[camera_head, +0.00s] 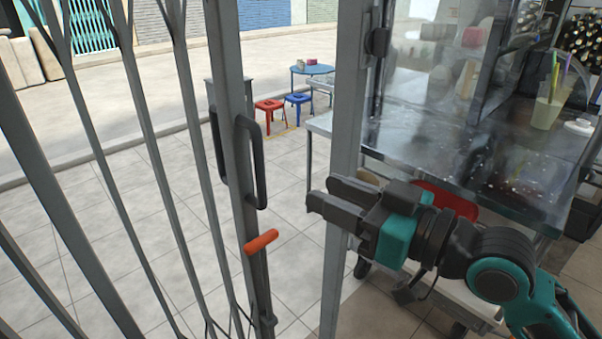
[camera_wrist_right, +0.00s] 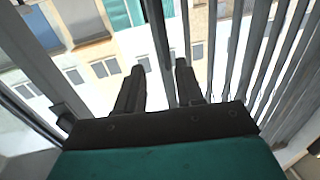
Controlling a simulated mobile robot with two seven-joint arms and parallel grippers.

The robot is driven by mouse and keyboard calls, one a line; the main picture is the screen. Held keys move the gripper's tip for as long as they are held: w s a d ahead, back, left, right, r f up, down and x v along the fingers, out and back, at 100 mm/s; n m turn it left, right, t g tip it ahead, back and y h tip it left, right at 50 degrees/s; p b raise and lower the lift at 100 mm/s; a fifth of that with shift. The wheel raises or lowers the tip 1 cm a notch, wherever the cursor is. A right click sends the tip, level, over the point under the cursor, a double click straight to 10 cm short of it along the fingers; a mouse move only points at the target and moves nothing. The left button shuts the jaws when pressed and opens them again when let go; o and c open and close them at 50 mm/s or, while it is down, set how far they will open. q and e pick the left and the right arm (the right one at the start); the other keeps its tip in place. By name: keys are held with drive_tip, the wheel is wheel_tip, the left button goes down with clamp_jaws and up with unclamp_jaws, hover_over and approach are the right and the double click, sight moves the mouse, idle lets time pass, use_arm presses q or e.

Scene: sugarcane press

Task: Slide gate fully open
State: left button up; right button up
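The grey metal folding gate (camera_head: 184,100) fills the left of the head view, its slats partly spread. Its leading upright (camera_head: 236,110) carries a dark pull handle (camera_head: 261,165) and, lower down, an orange lever grip (camera_head: 261,241). A gap separates this upright from the fixed post (camera_head: 346,130) on the right. My right gripper (camera_head: 318,194) is in front of the post, right of the handle and apart from it, pointing left. Its two fingers are apart and empty. In the wrist view the fingers (camera_wrist_right: 160,68) are spread, with gate bars beyond. My left gripper is out of view.
A metal counter (camera_head: 440,150) with a cup (camera_head: 548,108) stands behind the post at right. A red stool (camera_head: 269,106), a blue stool (camera_head: 298,98) and a blue table (camera_head: 313,69) stand beyond on the tiled floor. The floor between upright and post looks clear.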

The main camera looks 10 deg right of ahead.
sight(263, 168)
drive_tip(key=shift+n+g, duration=0.3)
drive_tip(key=x, duration=0.8)
drive_tip(key=p+x, duration=0.1)
drive_tip(key=x, duration=0.3)
drive_tip(key=shift+w+a+r, duration=0.15)
drive_tip(key=shift+a+r, duration=0.1)
drive_tip(key=shift+a, duration=0.15)
clamp_jaws()
